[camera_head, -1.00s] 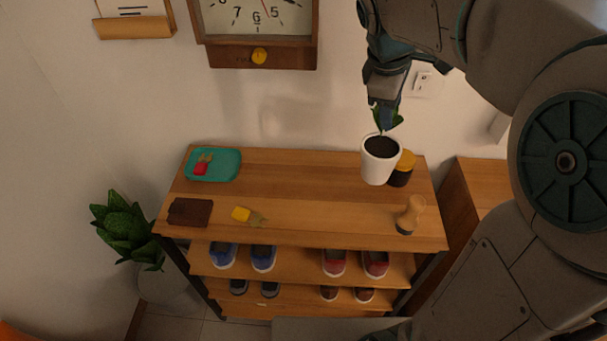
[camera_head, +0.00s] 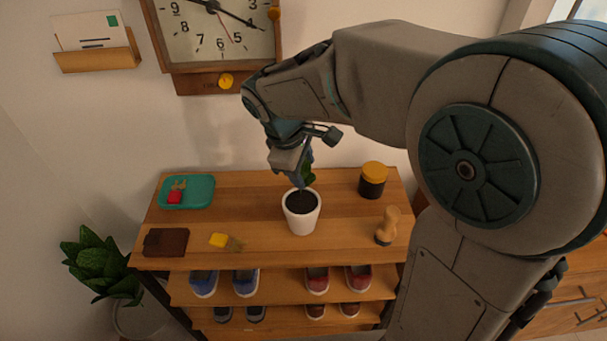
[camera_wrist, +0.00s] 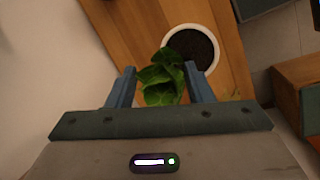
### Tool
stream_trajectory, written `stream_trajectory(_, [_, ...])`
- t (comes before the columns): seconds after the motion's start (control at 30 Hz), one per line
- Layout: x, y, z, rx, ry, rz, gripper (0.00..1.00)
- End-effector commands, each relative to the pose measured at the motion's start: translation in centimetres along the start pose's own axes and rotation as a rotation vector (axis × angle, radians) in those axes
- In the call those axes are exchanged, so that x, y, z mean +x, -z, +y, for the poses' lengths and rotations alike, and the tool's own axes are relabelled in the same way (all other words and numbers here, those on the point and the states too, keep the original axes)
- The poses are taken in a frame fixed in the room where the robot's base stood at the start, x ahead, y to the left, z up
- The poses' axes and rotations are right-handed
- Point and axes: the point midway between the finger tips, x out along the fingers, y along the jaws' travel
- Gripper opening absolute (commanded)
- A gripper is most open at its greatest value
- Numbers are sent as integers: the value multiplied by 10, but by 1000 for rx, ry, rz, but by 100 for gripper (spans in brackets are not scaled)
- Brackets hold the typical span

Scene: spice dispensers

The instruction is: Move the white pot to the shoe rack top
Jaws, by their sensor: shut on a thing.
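The white pot (camera_head: 301,219) holds dark soil and a small green plant (camera_head: 308,175). In the head view it appears upright at the middle of the shoe rack top (camera_head: 254,196); I cannot tell whether its base touches the wood. My gripper (camera_head: 302,183) is above the pot, shut on the plant. In the wrist view the green leaves (camera_wrist: 162,78) lie between the two blue fingers (camera_wrist: 160,88), with the pot's white rim (camera_wrist: 216,52) and soil beyond them. The stem is partly hidden by the gripper and leaves.
On the rack top are a teal tray (camera_head: 187,191) with small items, a brown wallet (camera_head: 166,242), a yellow-tagged item (camera_head: 219,240), a dark jar with a yellow lid (camera_head: 372,180) and a wooden brush (camera_head: 387,226). Shoes (camera_head: 246,283) fill lower shelves. A clock (camera_head: 214,35) hangs above.

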Motion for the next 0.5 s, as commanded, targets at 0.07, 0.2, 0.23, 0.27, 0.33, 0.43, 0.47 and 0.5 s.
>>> stream_trajectory(0.07, [12, 1, -4, -1, 1, -2, 0])
stream_trajectory(0.2, [24, 3, -6, -1, -1, 0, 0])
stream_trajectory(0.23, [25, 4, -7, -1, -1, 0, 0])
stream_trajectory(0.27, [25, 4, -7, -1, -1, 1, 0])
stream_trajectory(0.33, [25, 4, -7, 0, -2, 1, 0])
stream_trajectory(0.43, [25, 4, -7, 0, -2, 1, 0])
stream_trajectory(0.47, [25, 4, -7, -1, -1, 1, 0])
stream_trajectory(0.5, [26, 4, -7, -1, -1, 1, 0])
